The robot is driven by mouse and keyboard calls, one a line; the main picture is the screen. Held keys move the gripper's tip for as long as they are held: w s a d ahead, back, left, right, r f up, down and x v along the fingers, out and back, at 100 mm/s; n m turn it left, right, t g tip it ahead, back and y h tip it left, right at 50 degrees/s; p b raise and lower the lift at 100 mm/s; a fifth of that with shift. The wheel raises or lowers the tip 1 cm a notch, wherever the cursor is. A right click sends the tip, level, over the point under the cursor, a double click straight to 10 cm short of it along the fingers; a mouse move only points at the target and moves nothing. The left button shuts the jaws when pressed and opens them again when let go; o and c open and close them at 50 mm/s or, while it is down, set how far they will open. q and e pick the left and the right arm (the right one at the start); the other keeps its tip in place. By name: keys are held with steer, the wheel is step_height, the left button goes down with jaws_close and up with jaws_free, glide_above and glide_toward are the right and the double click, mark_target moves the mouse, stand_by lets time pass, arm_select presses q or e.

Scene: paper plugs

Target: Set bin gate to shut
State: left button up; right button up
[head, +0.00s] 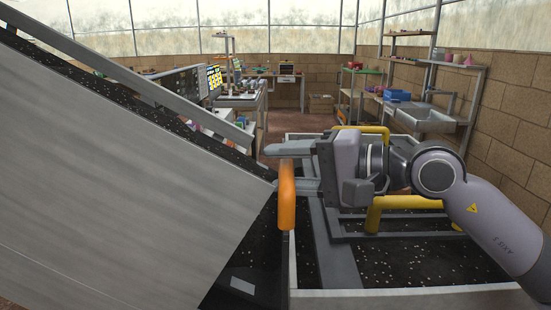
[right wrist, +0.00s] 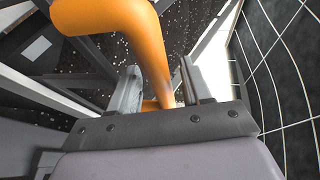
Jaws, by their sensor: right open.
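The bin gate (head: 120,175) is a large grey panel that fills the left of the head view and slopes down to the right. An orange handle (head: 287,196) stands at its right edge. My right gripper (head: 272,168) reaches in from the right with its fingers at the handle's upper part. In the right wrist view, the open fingers (right wrist: 157,82) have the orange handle (right wrist: 148,50) running between them. I cannot tell whether either finger touches it. My left gripper is out of view.
The bin's pale front rim (head: 410,302) and dark speckled surface (head: 420,260) lie at the lower right. Yellow bars (head: 400,202) and grey rails are close under my right arm. A workbench (head: 240,100) and shelves (head: 425,115) stand farther back.

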steer(key=shift+x, duration=1)
steer(key=shift+c, duration=0.4)
jaws_close()
step_height(320, 180, down, 5)
steer(key=b, duration=0.4)
steer(key=shift+r+b, duration=0.1)
steer(key=shift+b, duration=0.3)
steer(key=shift+o, duration=0.4)
jaws_free()
